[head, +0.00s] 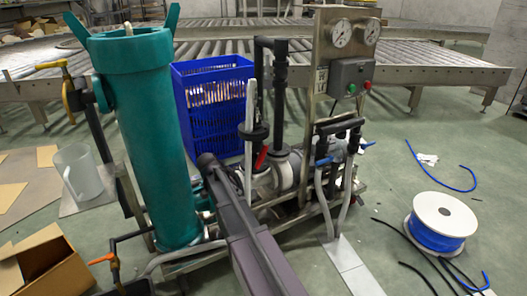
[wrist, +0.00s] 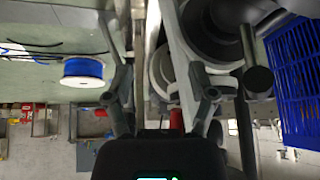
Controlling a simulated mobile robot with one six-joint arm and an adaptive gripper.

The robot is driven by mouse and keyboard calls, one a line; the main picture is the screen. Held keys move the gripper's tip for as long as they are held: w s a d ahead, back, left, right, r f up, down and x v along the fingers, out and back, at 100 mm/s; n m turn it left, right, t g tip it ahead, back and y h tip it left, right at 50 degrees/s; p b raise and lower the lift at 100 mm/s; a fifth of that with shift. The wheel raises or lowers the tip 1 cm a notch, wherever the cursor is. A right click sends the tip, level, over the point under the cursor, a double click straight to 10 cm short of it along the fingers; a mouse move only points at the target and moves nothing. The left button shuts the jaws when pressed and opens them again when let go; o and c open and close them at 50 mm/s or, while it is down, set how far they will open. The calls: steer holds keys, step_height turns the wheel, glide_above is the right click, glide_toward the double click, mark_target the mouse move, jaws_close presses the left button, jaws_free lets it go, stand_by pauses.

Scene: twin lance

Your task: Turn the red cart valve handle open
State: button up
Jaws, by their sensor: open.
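The red cart valve handle (head: 261,157) shows in the head view on the dark pipework at the middle of the cart, just right of a pale upright bar. In the wrist view, a short red piece that looks like this handle (wrist: 177,118) lies between the fingers, closer to the right one. My gripper (wrist: 163,97) is open, with its two dark fingers apart. I cannot tell whether either finger touches the handle. In the head view my arm reaches in from the bottom, and the fingers cannot be made out.
A tall teal filter housing (head: 155,130) stands left of the arm. A blue crate (head: 213,105) is behind the pipes. A gauge panel (head: 345,75) rises on the right. A blue hose spool (head: 440,222) and loose hoses lie on the right floor; a cardboard box (head: 45,265) is lower left.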

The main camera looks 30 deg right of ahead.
steer(key=s+d+n+y+p, duration=0.1)
steer(key=s+d+n+y, duration=0.1)
steer(key=d+n+y, duration=0.15)
steer(key=n+t+y+p, duration=0.4)
steer(key=n+t+y, duration=0.4)
steer(key=n+t, duration=0.35)
glide_toward(267, 150)
steer(key=s+d, duration=0.1)
steer(key=s, duration=0.1)
steer(key=shift+d+r, duration=0.15)
steer(key=shift+r, duration=0.35)
steer(key=b+x, duration=0.5)
steer(key=x, duration=0.8)
steer(key=shift+w+a+f, duration=0.25)
steer(key=shift+a+f, duration=0.05)
jaws_close()
